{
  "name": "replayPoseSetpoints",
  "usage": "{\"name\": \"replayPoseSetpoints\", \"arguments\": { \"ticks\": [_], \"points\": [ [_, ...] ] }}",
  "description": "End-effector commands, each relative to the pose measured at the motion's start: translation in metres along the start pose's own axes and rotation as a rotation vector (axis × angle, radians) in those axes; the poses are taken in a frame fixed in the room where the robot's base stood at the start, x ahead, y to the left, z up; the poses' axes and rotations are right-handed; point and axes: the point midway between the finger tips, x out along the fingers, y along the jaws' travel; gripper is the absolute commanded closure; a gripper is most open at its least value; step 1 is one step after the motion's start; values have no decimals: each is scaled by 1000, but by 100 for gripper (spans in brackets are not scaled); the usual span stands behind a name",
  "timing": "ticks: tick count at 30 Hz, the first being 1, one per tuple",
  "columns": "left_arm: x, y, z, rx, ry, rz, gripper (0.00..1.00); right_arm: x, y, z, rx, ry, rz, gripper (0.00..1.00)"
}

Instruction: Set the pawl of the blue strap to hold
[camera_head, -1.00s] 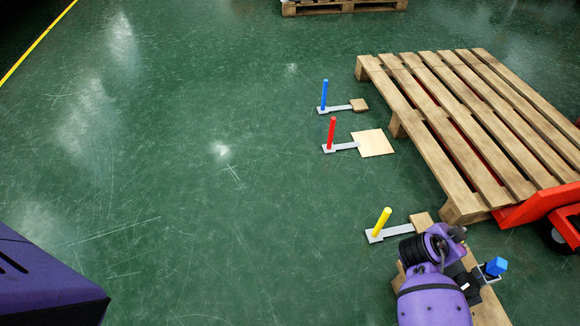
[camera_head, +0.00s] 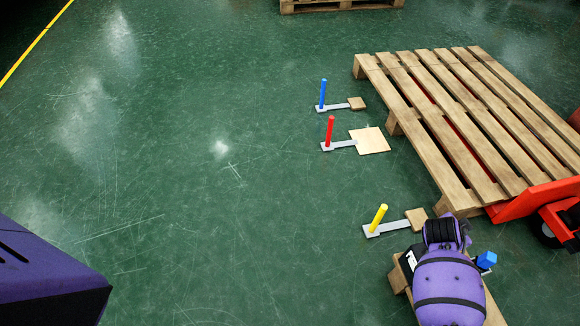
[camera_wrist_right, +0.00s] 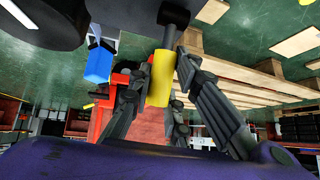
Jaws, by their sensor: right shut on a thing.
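My right gripper (camera_wrist_right: 160,85) is shut on a yellow cylinder (camera_wrist_right: 160,78), which stands between its dark fingers in the right wrist view. A blue block (camera_wrist_right: 98,65) is left of the fingers and apart from them. A blue block also shows beside my purple right arm in the head view (camera_head: 487,260), where the arm hides the right gripper. I cannot make out a strap or a pawl. A blue post (camera_head: 323,94) stands upright on a small floor plate in the head view. My left gripper is not in view.
A red post (camera_head: 330,130) and a yellow post (camera_head: 379,215) stand on floor plates with wooden squares. A wooden pallet (camera_head: 425,130) rests on a red pallet jack (camera_head: 530,200) at the right. The green floor at left is clear.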

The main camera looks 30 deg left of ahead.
Motion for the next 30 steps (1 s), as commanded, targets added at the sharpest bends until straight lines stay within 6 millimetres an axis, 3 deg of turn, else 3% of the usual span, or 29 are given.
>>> {"name": "replayPoseSetpoints", "arguments": {
  "ticks": [1, 6, 12, 15, 17, 23, 30],
  "points": [
    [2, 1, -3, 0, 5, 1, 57, 1, 3, 4, -3, -7, 6, 82],
    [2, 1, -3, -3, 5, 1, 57, 1, 2, 3, -2, -4, 5, 63],
    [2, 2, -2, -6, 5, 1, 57, 0, 1, 1, -1, -2, 2, 63],
    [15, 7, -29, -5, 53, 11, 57, -1, 1, 1, -1, -1, 1, 63],
    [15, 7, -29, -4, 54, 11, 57, -4, 0, 1, -1, -1, 0, 63],
    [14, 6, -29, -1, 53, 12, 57, -30, 0, 2, 1, -1, -1, 63],
    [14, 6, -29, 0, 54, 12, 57, -81, 0, 2, 1, -2, -1, 63]
  ]
}}
